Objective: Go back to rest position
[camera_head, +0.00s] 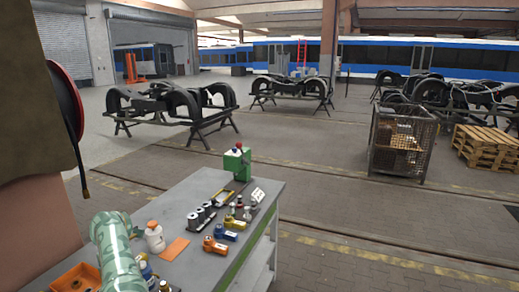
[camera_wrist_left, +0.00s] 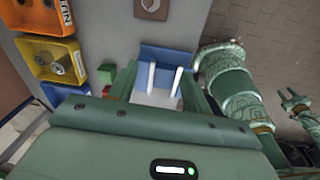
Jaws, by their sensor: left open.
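My left gripper (camera_wrist_left: 164,80) shows in the left wrist view with two pale fingers apart. Nothing is clearly held between them. A blue object (camera_wrist_left: 165,55) lies just beyond the fingertips; I cannot tell whether they touch it. In the head view my green patterned left arm rises at the lower left, over the near end of the grey workbench (camera_head: 195,200); its gripper does not show there. More green parts of my body show at the right of the wrist view.
The bench holds a white bottle (camera_head: 154,236), an orange sheet (camera_head: 174,249), several tools and a green block-like device (camera_head: 236,163). A mesh crate (camera_head: 401,143) stands beyond; floor between is clear.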

